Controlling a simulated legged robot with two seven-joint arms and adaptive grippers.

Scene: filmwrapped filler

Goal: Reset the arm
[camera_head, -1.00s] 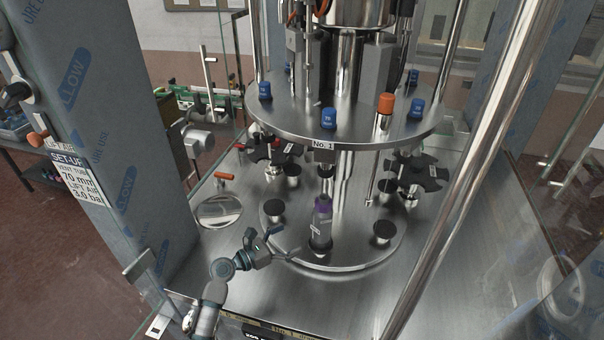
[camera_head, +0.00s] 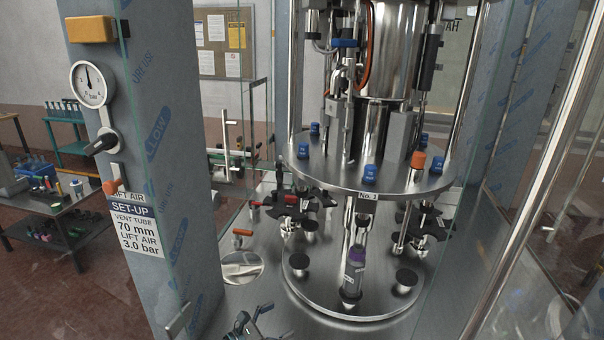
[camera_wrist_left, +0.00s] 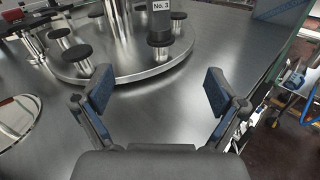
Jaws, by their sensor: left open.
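My left gripper (camera_head: 252,320) is at the bottom edge of the head view, low over the steel deck and in front of the round machine. In the left wrist view its two blue-padded fingers (camera_wrist_left: 158,92) are spread wide with nothing between them. Bare steel deck (camera_wrist_left: 150,115) shows between and beyond the fingers. The lower turntable (camera_wrist_left: 130,74) with its black-topped pedestals lies ahead of them, apart from the fingers. My right gripper is in neither view.
A purple-capped bottle (camera_head: 353,272) stands on a pedestal at the front of the lower turntable. The upper plate (camera_head: 330,170) carries blue caps and an orange-topped post (camera_head: 413,172). A blue-filmed column (camera_head: 165,150) with gauge (camera_head: 90,84) stands left. Glass panels and steel posts flank the machine.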

